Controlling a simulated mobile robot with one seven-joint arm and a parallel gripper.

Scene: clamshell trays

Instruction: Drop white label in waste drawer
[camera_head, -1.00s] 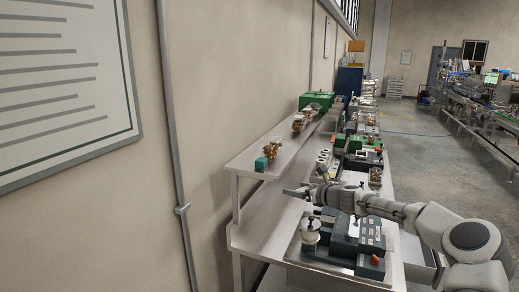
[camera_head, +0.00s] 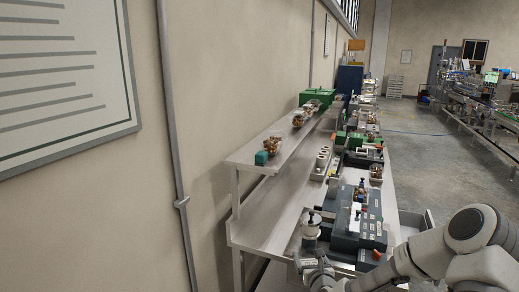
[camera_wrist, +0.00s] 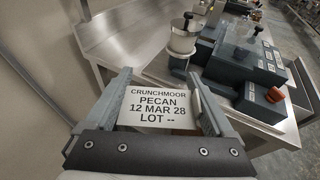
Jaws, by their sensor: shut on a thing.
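My gripper (camera_wrist: 158,82) is shut on the white label (camera_wrist: 158,106), which lies between its two fingers in the wrist view. The label reads "CRUNCHMOOR PECAN 12 MAR 28 LOT --". In the head view my gripper (camera_head: 312,262) is at the near end of the bench, low in the picture; the label is too small to make out there. A grey open-topped drawer or bin (camera_head: 415,222) juts from the right side of the bench, partly hidden by my arm. I cannot tell whether it is the waste drawer.
A dark grey machine (camera_head: 357,228) with an orange knob stands on the near bench, beside a white cylinder with a black knob (camera_head: 311,232). A raised shelf (camera_head: 250,155) holds clamshell trays and a teal block (camera_head: 261,158). The wall is left; open floor is right.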

